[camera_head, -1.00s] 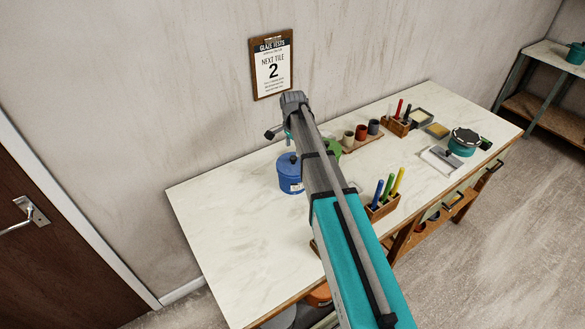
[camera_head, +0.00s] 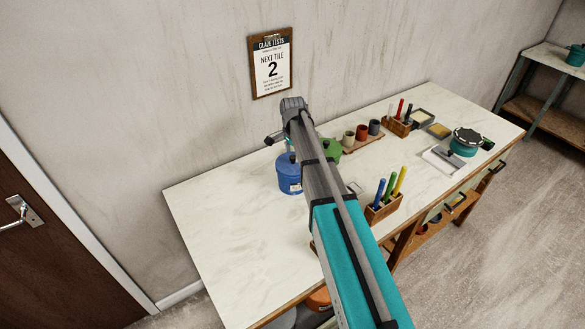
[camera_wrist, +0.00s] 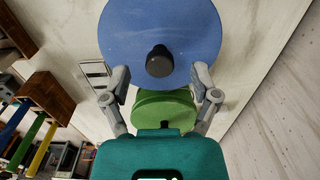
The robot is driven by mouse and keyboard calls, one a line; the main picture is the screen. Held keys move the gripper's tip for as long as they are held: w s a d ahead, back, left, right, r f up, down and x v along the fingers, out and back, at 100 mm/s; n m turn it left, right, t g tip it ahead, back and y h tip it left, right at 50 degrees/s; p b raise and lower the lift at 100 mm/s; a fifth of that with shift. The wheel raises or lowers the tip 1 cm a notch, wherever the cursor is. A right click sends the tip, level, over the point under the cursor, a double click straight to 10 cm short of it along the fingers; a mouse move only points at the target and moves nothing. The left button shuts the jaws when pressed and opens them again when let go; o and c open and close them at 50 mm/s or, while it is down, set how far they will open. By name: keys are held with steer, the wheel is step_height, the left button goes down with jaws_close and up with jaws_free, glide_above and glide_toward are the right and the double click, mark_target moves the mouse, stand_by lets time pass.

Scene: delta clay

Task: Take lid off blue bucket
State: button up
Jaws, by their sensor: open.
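The blue bucket (camera_head: 287,182) stands upright on the white worktop, left of my arm, with its blue lid on. In the wrist view the round blue lid (camera_wrist: 135,30) fills the top middle, and its dark knob (camera_wrist: 159,61) sits between my fingertips. My gripper (camera_wrist: 159,84) is open, one finger on each side of the knob and apart from it. In the head view my gripper is mostly hidden behind my wrist, above the bucket. A green lidded pot (camera_head: 332,149) stands close beside the bucket; its green lid (camera_wrist: 163,106) shows between my fingers.
A pen holder (camera_head: 382,208) with coloured tools stands on the worktop right of my arm. Several small cups (camera_head: 361,132) stand behind. The worktop (camera_head: 230,225) is clear at the left. A wall with a clipboard (camera_head: 271,63) stands behind.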

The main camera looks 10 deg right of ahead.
steer(key=shift+f+b, duration=0.8)
steer(key=shift+f, duration=0.35)
jaws_close()
